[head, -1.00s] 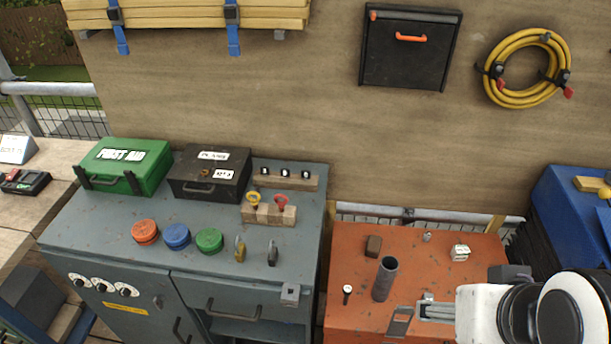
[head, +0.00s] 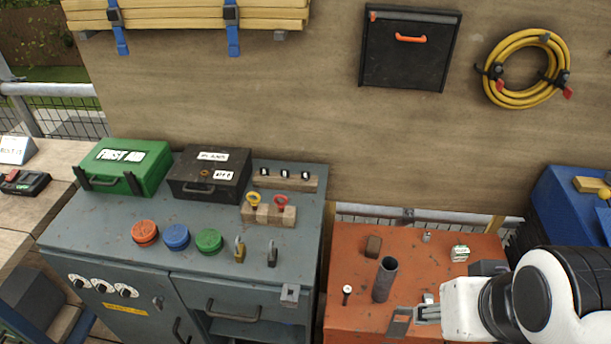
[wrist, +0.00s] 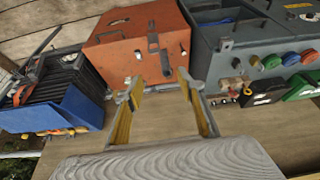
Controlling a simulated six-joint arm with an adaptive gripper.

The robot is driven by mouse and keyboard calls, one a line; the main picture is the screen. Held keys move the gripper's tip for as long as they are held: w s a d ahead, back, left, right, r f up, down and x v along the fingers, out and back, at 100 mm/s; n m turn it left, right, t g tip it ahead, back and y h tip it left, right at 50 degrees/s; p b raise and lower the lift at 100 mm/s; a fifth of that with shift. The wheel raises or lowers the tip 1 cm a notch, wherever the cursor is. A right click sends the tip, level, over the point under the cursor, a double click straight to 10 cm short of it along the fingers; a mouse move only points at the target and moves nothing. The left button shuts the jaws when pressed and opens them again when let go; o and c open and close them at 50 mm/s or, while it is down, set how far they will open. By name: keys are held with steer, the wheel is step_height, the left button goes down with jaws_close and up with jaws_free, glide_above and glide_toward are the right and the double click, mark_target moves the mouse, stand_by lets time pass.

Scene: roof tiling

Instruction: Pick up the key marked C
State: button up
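Two keys stand in a wooden block (head: 268,215) on the grey cabinet: one with a yellow head (head: 253,200), one with a red head (head: 281,202). A wooden rack (head: 288,183) behind them carries three small dark pieces with white labels. The letters are too small to read, so I cannot tell which key is C. My gripper (wrist: 158,82) is open and empty in the wrist view, its yellow-padded fingers spread. In the head view my arm is over the right of the orange box, well away from the keys.
The grey cabinet (head: 110,235) also holds a green first aid box (head: 125,165), a black box (head: 208,172), coloured round caps and two padlocks (head: 271,254). The orange box (head: 345,250) carries an upright pipe (head: 385,280) and small parts. A blue box (head: 575,205) stands right.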

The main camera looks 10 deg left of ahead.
steer(key=w+a+f, duration=0.5)
steer(key=w+a, duration=0.2)
steer(key=w, duration=0.5)
steer(key=w+a+f+n, duration=0.1)
steer(key=w+a+f, duration=0.4)
steer(key=w, duration=0.7)
steer(key=w+a+f+n+h, duration=0.1)
steer(key=w+a+f, duration=0.4)
steer(key=w+a, duration=0.4)
steer(key=shift+w+a+f, duration=0.15)
steer(key=shift+w, duration=0.65)
steer(key=shift+w+a+f, duration=0.1)
steer(key=shift+w+a, duration=0.05)
steer(key=shift+w, duration=0.6)
steer(key=w+a, duration=0.2)
steer(key=w, duration=0.1)
steer(key=shift+w+f, duration=0.1)
steer(key=w+a+r+m+t, duration=0.2)
steer(key=w+r, duration=0.2)
steer(key=w, duration=0.1)
steer(key=shift+m+y, duration=0.3)
steer(key=shift+y, duration=0.1)
steer(key=shift+f, duration=0.1)
steer(key=shift+x, duration=1.2)
